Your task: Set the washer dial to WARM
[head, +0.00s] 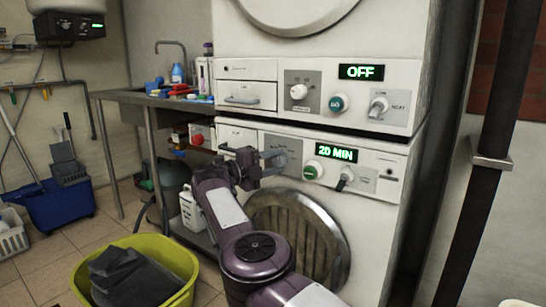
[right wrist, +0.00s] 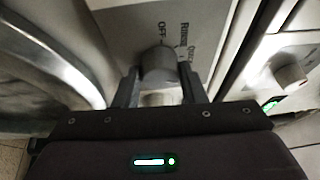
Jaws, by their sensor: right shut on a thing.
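The lower machine of a stacked pair has a white control panel (head: 375,165) with a green display (head: 337,152) reading "20 MIN". My right gripper (head: 270,162) is at the grey plate on the left part of this panel. In the right wrist view a round grey dial (right wrist: 158,64) sits between the fingers of my right gripper (right wrist: 160,88), which are shut on it. Printed words beside the dial include "OFF" and "RINSE"; another is partly legible. No "WARM" is readable, and the pointer setting cannot be told. The dial is mostly hidden by the gripper in the head view. My left gripper is not in view.
A green knob (head: 312,170) and a dark lever (head: 345,178) are right of my gripper on the same panel. The upper machine's display (head: 361,72) reads "OFF". A round door (head: 300,235) is below. A yellow-green tub (head: 185,265) stands on the floor.

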